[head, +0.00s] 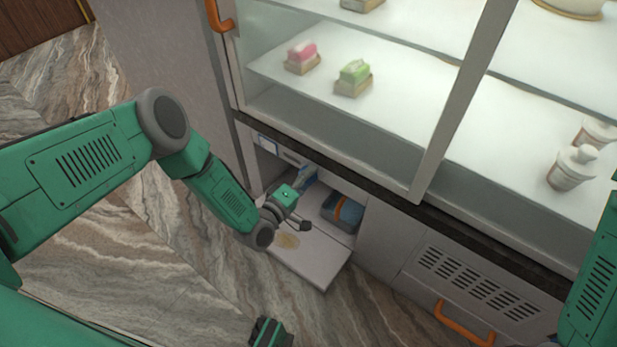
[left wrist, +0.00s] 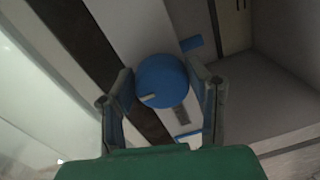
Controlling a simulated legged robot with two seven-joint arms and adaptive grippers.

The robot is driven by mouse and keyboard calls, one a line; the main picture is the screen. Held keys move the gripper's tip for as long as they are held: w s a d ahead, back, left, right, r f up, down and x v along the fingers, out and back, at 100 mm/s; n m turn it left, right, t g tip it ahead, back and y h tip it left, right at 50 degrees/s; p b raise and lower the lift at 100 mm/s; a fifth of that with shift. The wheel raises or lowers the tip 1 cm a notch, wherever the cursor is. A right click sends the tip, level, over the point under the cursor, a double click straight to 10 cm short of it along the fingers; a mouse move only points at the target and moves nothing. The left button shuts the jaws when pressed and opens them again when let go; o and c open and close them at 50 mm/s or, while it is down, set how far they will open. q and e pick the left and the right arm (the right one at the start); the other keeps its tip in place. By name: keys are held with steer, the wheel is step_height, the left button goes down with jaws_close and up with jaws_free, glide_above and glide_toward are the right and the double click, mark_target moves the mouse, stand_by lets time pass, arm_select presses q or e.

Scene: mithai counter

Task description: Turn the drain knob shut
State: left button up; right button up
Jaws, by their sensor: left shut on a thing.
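The drain knob (left wrist: 163,82) is a round blue disc with a short pale mark on its lower left, seen in the left wrist view. My left gripper (left wrist: 163,98) has one finger on each side of the knob and is shut on it. In the head view my left gripper (head: 298,212) reaches into the open low compartment under the glass display case. There the gripper largely hides the knob. A dark green and black part, perhaps my right gripper (head: 270,333), shows at the bottom edge; its fingers cannot be made out.
A lowered compartment door (head: 312,264) with a tan stain lies under my left gripper. A blue bundle with an orange band (head: 343,212) sits inside to the right. The glass case (head: 330,118) stands above, holding pink and green sweets. An orange handle (head: 464,322) is on the vented panel.

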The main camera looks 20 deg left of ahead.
arm_select(q)
steer(key=shift+a+f, duration=0.2)
steer(key=shift+a, duration=0.05)
steer(key=o, duration=1.1)
steer(key=shift+o, duration=0.2)
steer(key=v, duration=1.2)
